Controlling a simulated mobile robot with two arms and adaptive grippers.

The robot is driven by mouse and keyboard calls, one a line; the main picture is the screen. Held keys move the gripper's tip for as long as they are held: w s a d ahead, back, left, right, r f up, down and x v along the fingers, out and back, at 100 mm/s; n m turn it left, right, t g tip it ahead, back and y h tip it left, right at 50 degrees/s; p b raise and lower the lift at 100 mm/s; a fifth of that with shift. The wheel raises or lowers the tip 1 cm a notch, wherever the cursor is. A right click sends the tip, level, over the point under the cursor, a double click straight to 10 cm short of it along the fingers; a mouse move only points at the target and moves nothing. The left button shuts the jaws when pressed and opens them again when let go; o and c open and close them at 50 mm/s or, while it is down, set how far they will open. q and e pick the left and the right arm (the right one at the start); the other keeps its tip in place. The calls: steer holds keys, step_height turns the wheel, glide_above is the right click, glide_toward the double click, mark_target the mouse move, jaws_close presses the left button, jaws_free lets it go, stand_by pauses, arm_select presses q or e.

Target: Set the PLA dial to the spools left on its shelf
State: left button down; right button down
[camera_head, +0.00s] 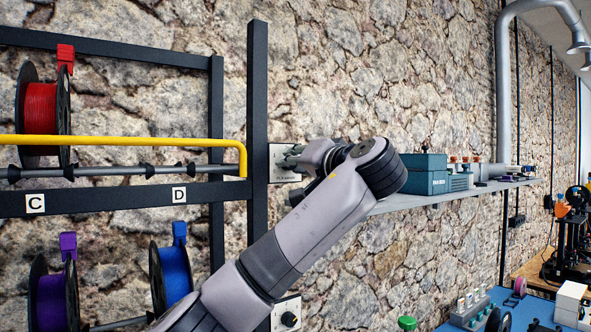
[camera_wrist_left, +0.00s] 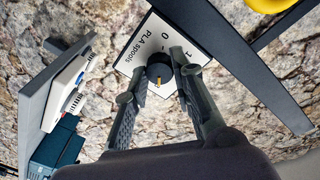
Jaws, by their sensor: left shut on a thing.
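The PLA dial's white plate (camera_head: 279,172) is on the stone wall just right of the rack post. In the left wrist view its plate (camera_wrist_left: 137,47) reads "PLA spools", with a 0 and a 1 visible. The dark knob (camera_wrist_left: 160,66) has a yellow mark that points toward the bottom of that view. My left gripper (camera_wrist_left: 158,76) is shut on the knob, with one finger on each side; it also shows in the head view (camera_head: 292,158). The fingers hide part of the scale. A red spool (camera_head: 41,108) hangs on the upper rail, left. My right gripper is out of view.
A yellow bar (camera_head: 120,141) runs before the upper rail, above labels C and D. Lower down are a purple spool (camera_head: 52,300) and a blue spool (camera_head: 174,274). A second dial (camera_head: 288,319) sits below my arm. A wall shelf (camera_head: 415,199) with a teal box (camera_head: 424,181) stands right.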

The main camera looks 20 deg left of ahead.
arm_select(q)
steer(key=shift+f+n+y+b, duration=0.1)
steer(key=shift+n+y+b, duration=0.25)
steer(key=shift+n+b, duration=1.55)
steer(key=shift+n+y+b, duration=0.15)
steer(key=shift+n+y, duration=0.2)
steer(key=shift+n, duration=3.25)
steer(key=c, duration=1.4)
jaws_free()
steer(key=shift+o, duration=0.2)
